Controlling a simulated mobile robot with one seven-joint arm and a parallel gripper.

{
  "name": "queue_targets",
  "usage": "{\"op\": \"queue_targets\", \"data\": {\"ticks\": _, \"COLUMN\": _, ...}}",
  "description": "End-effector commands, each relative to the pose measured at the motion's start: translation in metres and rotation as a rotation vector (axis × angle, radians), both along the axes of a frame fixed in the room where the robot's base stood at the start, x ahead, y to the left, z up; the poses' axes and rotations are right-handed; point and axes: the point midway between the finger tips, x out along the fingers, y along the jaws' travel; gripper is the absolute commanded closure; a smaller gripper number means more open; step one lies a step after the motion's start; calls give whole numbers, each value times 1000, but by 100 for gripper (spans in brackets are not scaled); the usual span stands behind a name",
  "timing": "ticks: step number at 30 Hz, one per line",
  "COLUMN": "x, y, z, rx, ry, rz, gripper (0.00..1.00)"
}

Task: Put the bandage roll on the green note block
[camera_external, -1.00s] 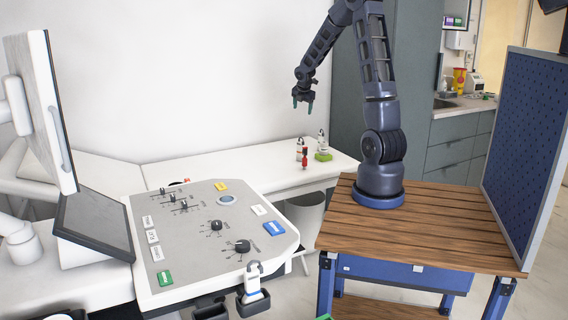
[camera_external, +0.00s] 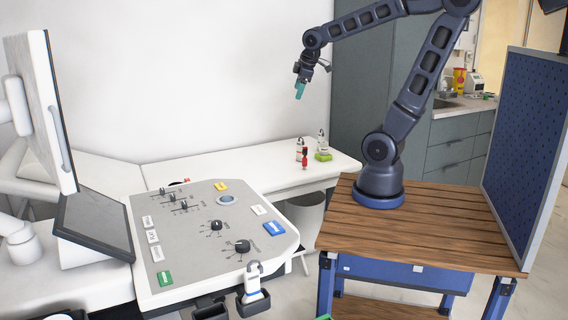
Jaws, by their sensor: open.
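The green note block (camera_external: 323,157) lies near the right end of the white desk. A small white bottle-like object stands at its back edge; I cannot tell whether it is on the block or behind it. I cannot make out a bandage roll for certain; the small things beside the block are too small to tell. My gripper (camera_external: 299,90) is open, with nothing seen in it. It hangs in the air well above the desk, up and a little left of the green block, fingers pointing down.
A small white bottle (camera_external: 300,149) and a red object (camera_external: 305,160) stand left of the block. The grey control console (camera_external: 188,235) fills the front left. The white desk (camera_external: 235,173) is mostly clear left of the bottles. A blue pegboard (camera_external: 525,150) stands at the right.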

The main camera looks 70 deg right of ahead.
Motion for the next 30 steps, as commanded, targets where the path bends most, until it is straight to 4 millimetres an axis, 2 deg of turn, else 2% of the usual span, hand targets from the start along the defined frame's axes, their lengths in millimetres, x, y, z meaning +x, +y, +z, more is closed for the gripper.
{"op": "queue_targets", "data": {"ticks": 1, "x": -11, "y": 16, "z": 4, "rx": 30, "ry": -22, "rz": -24, "gripper": 32}}
{"op": "queue_targets", "data": {"ticks": 6, "x": -51, "y": 59, "z": 8, "rx": 156, "ry": -64, "rz": -139, "gripper": 32}}
{"op": "queue_targets", "data": {"ticks": 12, "x": -88, "y": 91, "z": 7, "rx": 276, "ry": -84, "rz": -241, "gripper": 32}}
{"op": "queue_targets", "data": {"ticks": 18, "x": -103, "y": 102, "z": 4, "rx": 322, "ry": -83, "rz": -284, "gripper": 32}}
{"op": "queue_targets", "data": {"ticks": 30, "x": -103, "y": 102, "z": 5, "rx": 325, "ry": -83, "rz": -286, "gripper": 32}}
